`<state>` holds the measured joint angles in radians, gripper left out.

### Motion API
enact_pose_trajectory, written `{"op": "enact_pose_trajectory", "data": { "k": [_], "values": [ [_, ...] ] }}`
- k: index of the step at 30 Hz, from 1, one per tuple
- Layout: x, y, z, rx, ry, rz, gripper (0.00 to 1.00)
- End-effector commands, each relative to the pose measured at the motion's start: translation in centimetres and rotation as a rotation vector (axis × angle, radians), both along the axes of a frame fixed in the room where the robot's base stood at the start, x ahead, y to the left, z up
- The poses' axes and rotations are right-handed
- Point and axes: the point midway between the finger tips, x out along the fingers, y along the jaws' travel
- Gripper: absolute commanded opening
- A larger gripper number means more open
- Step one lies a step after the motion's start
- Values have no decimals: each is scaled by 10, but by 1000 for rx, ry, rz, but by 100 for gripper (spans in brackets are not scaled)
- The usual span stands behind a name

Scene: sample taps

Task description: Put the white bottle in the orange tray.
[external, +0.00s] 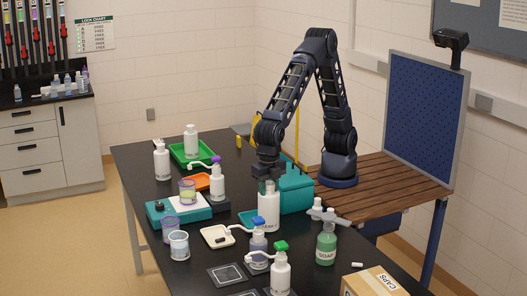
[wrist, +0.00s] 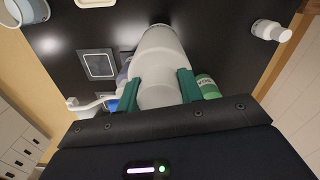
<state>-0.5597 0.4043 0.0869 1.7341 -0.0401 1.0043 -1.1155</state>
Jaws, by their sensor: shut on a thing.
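A large white bottle (external: 268,212) is upright under my gripper (external: 267,185) near the middle of the black table. My gripper is shut on its upper part. In the wrist view the white bottle (wrist: 163,58) lies between the two green fingers of my gripper (wrist: 159,88). I cannot tell whether its base touches the table. The orange tray (external: 201,182) is farther back and to the left, partly hidden behind a purple-topped pump bottle (external: 217,183) and a beaker (external: 187,191).
A teal bin (external: 297,190) stands right of the bottle. Blue-topped (external: 258,240) and green-topped (external: 281,272) pump bottles and a green soap bottle (external: 326,247) stand in front. A teal scale (external: 180,213) and a green tray (external: 207,153) are to the left.

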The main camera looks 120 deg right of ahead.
Motion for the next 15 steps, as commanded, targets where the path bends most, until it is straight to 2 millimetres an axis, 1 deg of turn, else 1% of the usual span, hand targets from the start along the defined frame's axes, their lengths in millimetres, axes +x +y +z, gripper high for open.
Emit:
{"op": "enact_pose_trajectory", "data": {
  "k": [2,8,11,14,15],
  "values": [
    [0,0,6,0,-1,0,0],
    [0,0,13,0,-1,0,0],
    [0,0,28,2,-3,0,0],
    [1,0,51,3,-4,0,0],
    [1,0,62,3,-4,-1,0]
  ]
}}
